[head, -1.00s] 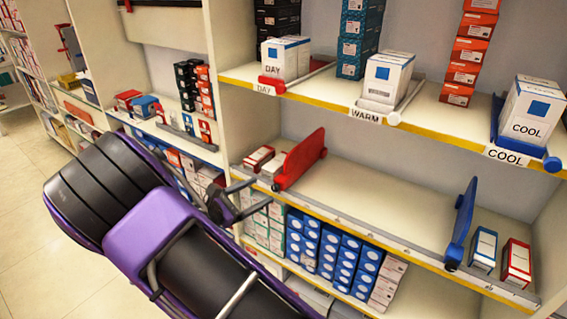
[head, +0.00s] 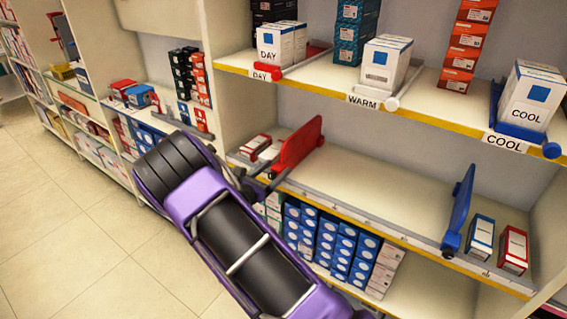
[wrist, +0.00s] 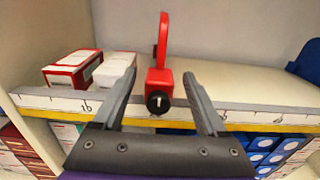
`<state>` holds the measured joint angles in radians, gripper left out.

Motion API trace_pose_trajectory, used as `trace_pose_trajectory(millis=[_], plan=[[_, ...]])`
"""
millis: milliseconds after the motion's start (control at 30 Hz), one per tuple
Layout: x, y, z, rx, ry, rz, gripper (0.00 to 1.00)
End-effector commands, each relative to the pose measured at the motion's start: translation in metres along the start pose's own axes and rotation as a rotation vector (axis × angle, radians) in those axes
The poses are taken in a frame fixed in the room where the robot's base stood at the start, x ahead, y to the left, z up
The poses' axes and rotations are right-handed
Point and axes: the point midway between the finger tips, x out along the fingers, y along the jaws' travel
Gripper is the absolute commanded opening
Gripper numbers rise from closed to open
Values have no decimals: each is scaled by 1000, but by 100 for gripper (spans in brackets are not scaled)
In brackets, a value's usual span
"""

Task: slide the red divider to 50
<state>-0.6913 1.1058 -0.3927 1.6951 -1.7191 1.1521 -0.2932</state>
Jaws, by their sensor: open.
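The red divider (head: 298,147) stands upright near the left end of the middle shelf. In the wrist view its thin red panel (wrist: 163,38) rises from a red foot (wrist: 160,82) with a black round knob (wrist: 158,103) at the front rail. It stands to the right of the scale mark that reads 10 (wrist: 87,106). The mark 50 cannot be made out. My gripper (wrist: 159,76) is open, with one finger on each side of the foot and knob in the picture; no contact shows. In the head view my gripper (head: 262,187) is at the shelf's front edge, partly hidden.
A blue divider (head: 460,210) stands at the right of the same shelf. Small red and white boxes (wrist: 72,68) sit left of the red divider. The shelf between the dividers (head: 375,190) is bare. Stacked blue boxes (head: 325,240) fill the shelf below.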

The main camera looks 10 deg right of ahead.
Motion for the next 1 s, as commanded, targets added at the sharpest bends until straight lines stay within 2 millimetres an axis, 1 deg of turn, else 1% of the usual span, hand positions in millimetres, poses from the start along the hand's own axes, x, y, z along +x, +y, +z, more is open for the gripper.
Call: trace_pose_trajectory(millis=[33, 100, 200, 300, 433, 667, 767, 800, 867, 1000], plan=[[11, -1, 0, 1, -2, -3, 75], [23, -1, 0, 2, -1, -3, 75], [36, 0, 0, 2, -1, -1, 75], [44, 0, 0, 1, 0, -1, 75], [49, 0, 0, 1, 0, 0, 75], [49, 0, 0, 1, 0, 0, 75], [49, 0, 0, 1, 0, 0, 59], [49, 0, 0, 1, 0, 0, 52], [49, 0, 0, 1, 0, 0, 41], [49, 0, 0, 1, 0, 0, 16]])
